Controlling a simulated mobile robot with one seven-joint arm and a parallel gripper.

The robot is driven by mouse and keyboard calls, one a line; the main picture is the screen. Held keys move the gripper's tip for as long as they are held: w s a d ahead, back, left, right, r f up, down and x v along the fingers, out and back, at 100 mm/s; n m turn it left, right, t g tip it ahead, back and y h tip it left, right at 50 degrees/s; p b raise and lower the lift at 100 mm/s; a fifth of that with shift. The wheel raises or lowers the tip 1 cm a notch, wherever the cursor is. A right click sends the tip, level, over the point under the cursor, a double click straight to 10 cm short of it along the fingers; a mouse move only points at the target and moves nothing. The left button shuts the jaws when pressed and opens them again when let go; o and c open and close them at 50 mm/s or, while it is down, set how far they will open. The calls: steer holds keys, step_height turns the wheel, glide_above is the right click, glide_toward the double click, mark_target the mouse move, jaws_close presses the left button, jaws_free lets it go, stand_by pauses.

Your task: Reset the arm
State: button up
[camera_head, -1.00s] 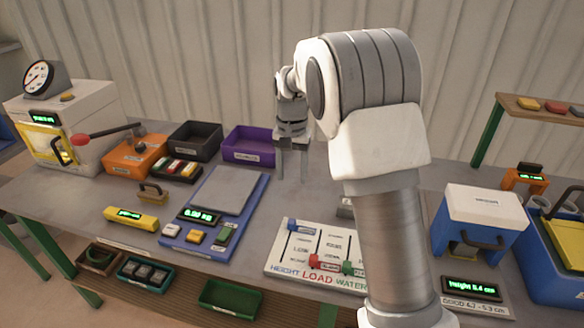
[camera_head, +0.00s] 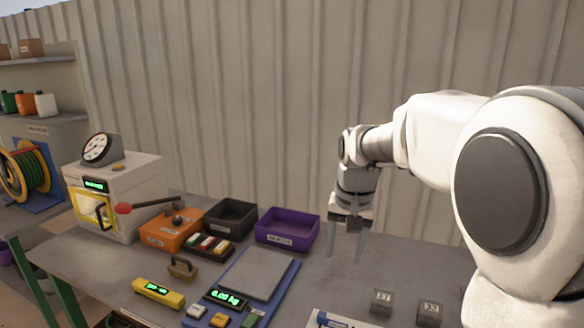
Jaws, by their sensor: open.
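My gripper (camera_head: 346,243) points down over the back of the grey table (camera_head: 345,275), to the right of the purple bin (camera_head: 288,229). Its two fingers are apart, with nothing between them. My arm reaches in from the right and hides the right part of the bench.
Two dark numbered blocks (camera_head: 382,303) (camera_head: 430,313) stand at front right. A corrugated wall (camera_head: 270,100) rises behind.

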steer(key=s+d+r+n+t, duration=0.1)
steer(key=s+t, duration=0.1)
steer(key=s, duration=0.9)
steer(key=s+d+r+n+t, duration=0.1)
steer(key=s+d+n+t, duration=0.1)
steer(key=s, duration=1)
steer(key=shift+s+r, duration=0.2)
steer(key=shift+r, duration=0.05)
steer(key=shift+a, duration=0.1)
